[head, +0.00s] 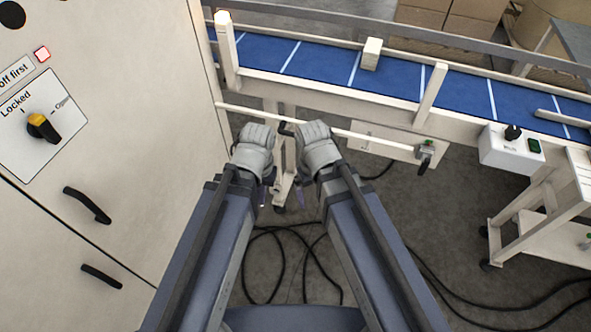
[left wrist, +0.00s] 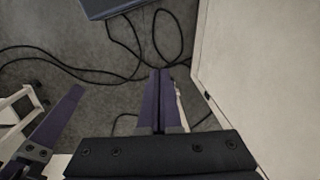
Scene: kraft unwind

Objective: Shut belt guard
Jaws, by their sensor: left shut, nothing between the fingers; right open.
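The conveyor with its blue belt (head: 330,62) runs across the top of the head view. A long pale bar (head: 370,137) crosses below its near rail, and a cream panel (head: 385,144) hangs behind the bar. I cannot tell which part is the belt guard. My left gripper (head: 266,190) is below the bar, mostly hidden by its wrist; the left wrist view shows its purple fingers (left wrist: 160,80) together and empty. My right gripper (head: 300,194) is beside it, apart from the bar, open; one finger shows in the left wrist view (left wrist: 62,115).
A cream cabinet (head: 130,110) with a yellow-and-black knob (head: 41,126) and black handles stands close at left. Black cables (head: 290,262) lie on the grey floor. A control box (head: 510,147) and a pale cart (head: 545,225) stand at right. A small block (head: 371,54) sits on the belt.

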